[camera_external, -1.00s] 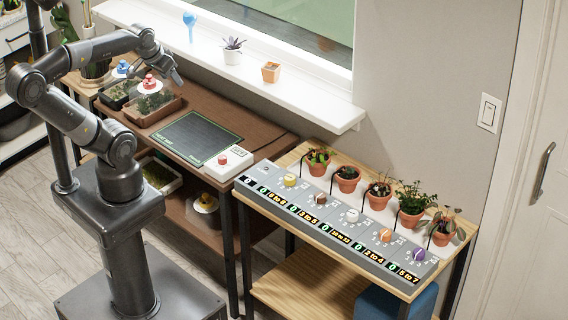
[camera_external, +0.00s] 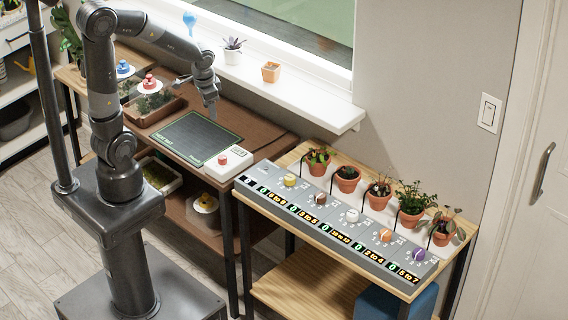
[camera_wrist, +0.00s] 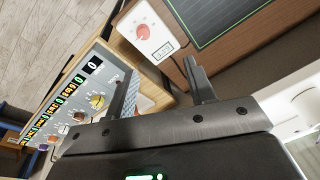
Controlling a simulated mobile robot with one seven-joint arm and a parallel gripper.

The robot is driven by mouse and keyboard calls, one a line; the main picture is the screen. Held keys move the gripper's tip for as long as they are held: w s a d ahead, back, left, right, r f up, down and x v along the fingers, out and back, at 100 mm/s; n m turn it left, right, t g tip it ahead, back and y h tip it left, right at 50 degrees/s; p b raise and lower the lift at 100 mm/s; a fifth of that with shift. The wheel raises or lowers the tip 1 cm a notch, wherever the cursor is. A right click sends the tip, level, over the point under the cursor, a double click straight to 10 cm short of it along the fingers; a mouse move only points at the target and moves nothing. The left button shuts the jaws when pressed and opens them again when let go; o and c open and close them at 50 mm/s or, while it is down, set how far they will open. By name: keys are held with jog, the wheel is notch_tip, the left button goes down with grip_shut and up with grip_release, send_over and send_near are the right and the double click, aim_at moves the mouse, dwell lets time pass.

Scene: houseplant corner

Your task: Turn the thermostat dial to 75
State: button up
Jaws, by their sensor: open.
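The likely thermostat is a white box (camera_external: 236,163) with a red dial (camera_external: 222,159) and a small display, at the right end of a dark heat mat (camera_external: 196,137). The box (camera_wrist: 157,45) and its red dial (camera_wrist: 143,32) also show at the top of the wrist view. The dial's reading is too small to tell. My gripper (camera_external: 213,112) is above the far right part of the mat, pointing down, apart from the box. In the wrist view its two fingers (camera_wrist: 160,88) are spread with nothing between them.
Right of the brown bench stands a grey panel (camera_external: 335,226) with several coloured knobs and displays, behind it several potted plants (camera_external: 347,178). Lidded trays (camera_external: 155,101) stand left of the mat. A white window sill (camera_external: 310,98) with small pots lies behind.

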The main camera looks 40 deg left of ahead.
jog(key=m+g, duration=0.2)
send_near(223, 157)
jog(key=f, duration=0.9)
jog(key=shift+a, duration=0.25)
jog(key=shift+c, duration=0.2)
jog(key=c, duration=0.9)
